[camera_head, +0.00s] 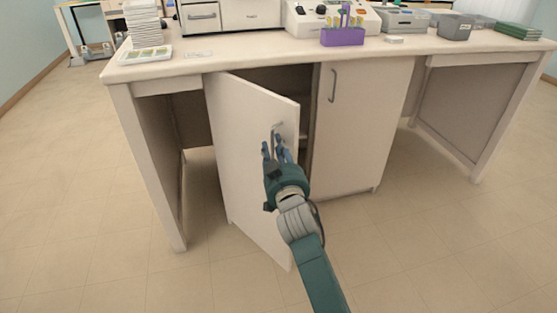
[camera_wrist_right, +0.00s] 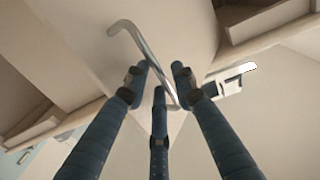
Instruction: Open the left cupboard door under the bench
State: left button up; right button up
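The left cupboard door (camera_head: 240,140) is a pale panel under the bench. It stands partly open, swung out toward me, with a dark gap along its right edge. Its grey bar handle (camera_wrist_right: 143,50) runs between the fingers of my right gripper (camera_head: 274,147) in the right wrist view. The fingers stand apart on either side of the bar (camera_wrist_right: 158,78), with a visible gap between them. In the head view the fingers are close against the door's front and partly hide the handle. My left gripper is not in view.
The right cupboard door (camera_head: 358,125) is shut, with its own handle (camera_head: 333,85). The bench top (camera_head: 270,57) carries slide stacks, a purple rack (camera_head: 343,37), machines and grey boxes. Floor in front (camera_head: 130,265) is clear. A bench leg (camera_head: 150,165) stands left of the open door.

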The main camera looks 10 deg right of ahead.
jog(key=s, duration=1)
jog(key=shift+s, duration=0.35)
jog(key=shift+a, duration=0.1)
